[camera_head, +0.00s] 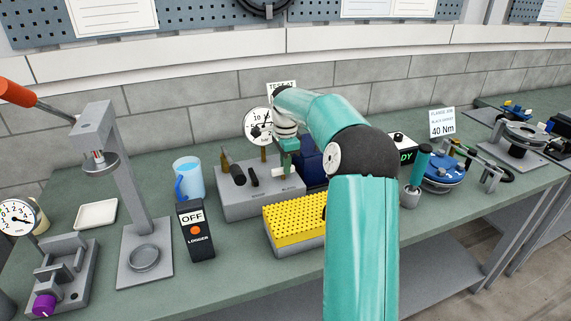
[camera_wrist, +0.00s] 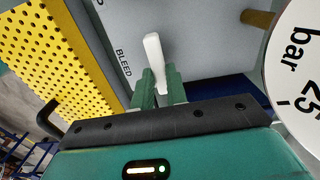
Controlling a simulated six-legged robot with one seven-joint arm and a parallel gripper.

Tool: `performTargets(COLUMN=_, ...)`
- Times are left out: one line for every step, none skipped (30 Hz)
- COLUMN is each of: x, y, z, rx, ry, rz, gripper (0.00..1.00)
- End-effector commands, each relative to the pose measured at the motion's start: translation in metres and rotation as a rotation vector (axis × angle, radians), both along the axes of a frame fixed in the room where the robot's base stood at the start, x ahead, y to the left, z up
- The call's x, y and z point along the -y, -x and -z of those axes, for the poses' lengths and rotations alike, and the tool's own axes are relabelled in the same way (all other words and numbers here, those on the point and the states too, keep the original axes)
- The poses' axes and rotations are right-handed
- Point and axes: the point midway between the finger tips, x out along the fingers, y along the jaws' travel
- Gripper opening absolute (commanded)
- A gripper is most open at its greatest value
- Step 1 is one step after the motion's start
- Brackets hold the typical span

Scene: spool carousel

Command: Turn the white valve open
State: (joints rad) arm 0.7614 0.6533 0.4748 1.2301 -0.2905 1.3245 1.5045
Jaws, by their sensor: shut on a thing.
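The white valve (camera_wrist: 153,50) is a narrow white lever on a grey block (camera_wrist: 200,30), beside the printed word BLEED, in the wrist view. In the head view a small white piece of it (camera_head: 279,172) shows just below my gripper (camera_head: 287,160). In the wrist view the two green fingers of my gripper (camera_wrist: 160,88) stand on either side of the lever and are shut on it. The lever's far end sticks out beyond the fingertips. My gripper hides part of the valve in the head view.
A round bar gauge (camera_head: 258,125) stands close behind my gripper; its dial (camera_wrist: 298,65) fills the wrist view's right side. A yellow perforated block (camera_head: 295,222) lies in front. A blue mug (camera_head: 188,179) and the black OFF logger (camera_head: 195,230) stand to the left.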

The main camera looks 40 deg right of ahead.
Motion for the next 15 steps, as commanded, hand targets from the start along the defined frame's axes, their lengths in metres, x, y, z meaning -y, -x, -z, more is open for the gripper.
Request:
performTargets(x=0.0002, y=-0.0003, z=-0.0008, rx=0.001, ry=0.001, rz=-0.012, gripper=0.00)
performTargets(x=0.0001, y=-0.0004, z=-0.0009, rx=0.001, ry=0.001, rz=-0.021, gripper=0.00)
performTargets(x=0.0000, y=-0.0005, z=-0.0010, rx=0.002, ry=0.001, rz=-0.036, gripper=0.00)
performTargets(x=0.0001, y=-0.0007, z=-0.0011, rx=0.001, ry=0.002, rz=-0.048, gripper=0.00)
performTargets(x=0.0000, y=-0.0008, z=-0.0012, rx=0.001, ry=0.002, rz=-0.062, gripper=0.00)
performTargets(x=-0.0002, y=-0.0012, z=-0.0013, rx=0.002, ry=0.001, rz=-0.083, gripper=0.00)
performTargets(x=-0.0002, y=-0.0013, z=-0.0015, rx=0.003, ry=0.002, rz=-0.102, gripper=0.00)
performTargets(x=0.0001, y=-0.0013, z=-0.0015, rx=0.002, ry=0.003, rz=-0.120, gripper=0.00)
performTargets(x=0.0003, y=-0.0015, z=-0.0016, rx=0.001, ry=0.003, rz=-0.148, gripper=0.00)
performTargets(x=-0.0001, y=-0.0019, z=-0.0016, rx=0.002, ry=0.003, rz=-0.171, gripper=0.00)
performTargets(x=-0.0002, y=-0.0022, z=-0.0017, rx=0.002, ry=0.003, rz=-0.194, gripper=0.00)
performTargets(x=0.0000, y=-0.0024, z=-0.0017, rx=0.002, ry=0.003, rz=-0.227, gripper=0.00)
performTargets(x=0.0000, y=-0.0026, z=-0.0017, rx=0.002, ry=0.003, rz=-0.253, gripper=0.00)
performTargets(x=0.0002, y=-0.0026, z=-0.0017, rx=0.002, ry=0.003, rz=-0.280, gripper=0.00)
performTargets(x=-0.0002, y=-0.0031, z=-0.0017, rx=0.003, ry=0.002, rz=-0.318, gripper=0.00)
